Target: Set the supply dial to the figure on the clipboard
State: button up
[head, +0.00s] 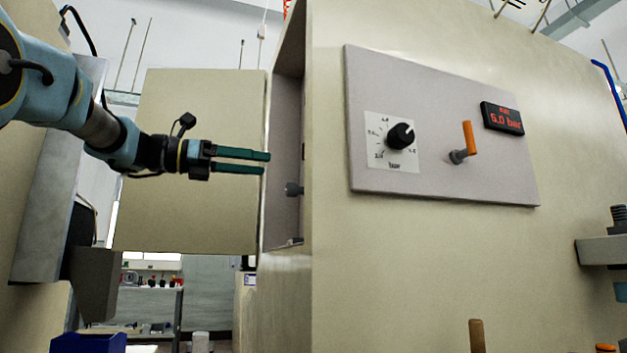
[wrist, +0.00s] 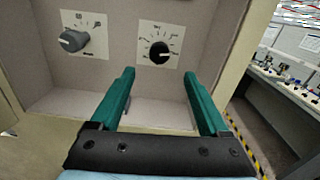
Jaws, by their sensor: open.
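A black dial (head: 400,136) on a white scale card marked in bar sits on the grey outer panel (head: 440,185); its pointer is up and right. A red-lit display (head: 503,118) there reads what looks like 5.0 or 6.0 bar. My gripper (head: 266,162) is open and empty at the mouth of an open cabinet. In the wrist view, its green fingertips (wrist: 160,74) point at a black dial (wrist: 159,51) on a white card inside. A grey knob (wrist: 72,41) is to its left. Which dial is the supply dial I cannot tell. No clipboard is visible.
An orange-handled lever (head: 467,140) stands out from the outer panel. The open cabinet door (head: 190,150) is behind my gripper. The recess side walls (wrist: 212,70) flank the inner dials closely. A blue bin (head: 88,343) is at the lower left.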

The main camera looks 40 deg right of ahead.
jog(key=p+x, duration=0.1)
jog(key=x, duration=0.9)
jog(key=shift+d, duration=0.2)
grip_shut()
dwell(0.3)
